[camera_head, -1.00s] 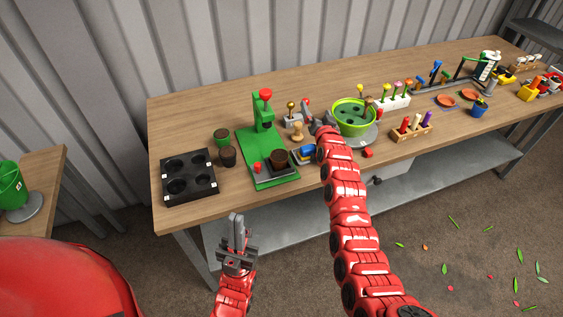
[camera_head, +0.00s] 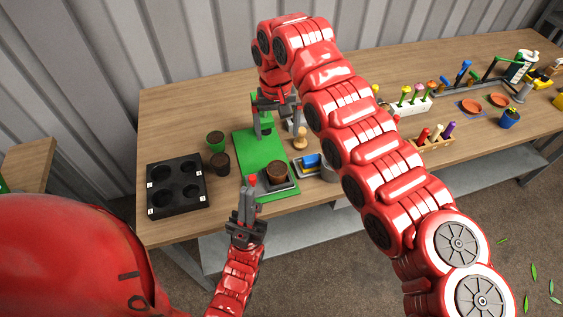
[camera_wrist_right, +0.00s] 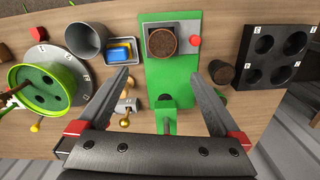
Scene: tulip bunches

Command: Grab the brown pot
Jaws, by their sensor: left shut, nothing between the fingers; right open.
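A brown pot (camera_head: 277,172) filled with soil stands on the grey plate of the green press; it also shows in the right wrist view (camera_wrist_right: 163,42). A darker brown pot (camera_head: 220,165) stands left of the press, near a green pot (camera_head: 215,138); it appears at the right in the wrist view (camera_wrist_right: 222,72). My right gripper (camera_head: 277,124) is open and empty above the back part of the press; its spread fingers show in the wrist view (camera_wrist_right: 157,77). My left gripper (camera_head: 247,188) is shut and empty, in front of the press at the table's front edge.
A black tray with round holes (camera_head: 176,187) lies at the left. A wooden stamp (camera_head: 300,138), a blue and yellow block (camera_head: 312,162) and a grey cup (camera_wrist_right: 86,40) are beside the press. My right arm hides much of the table's middle.

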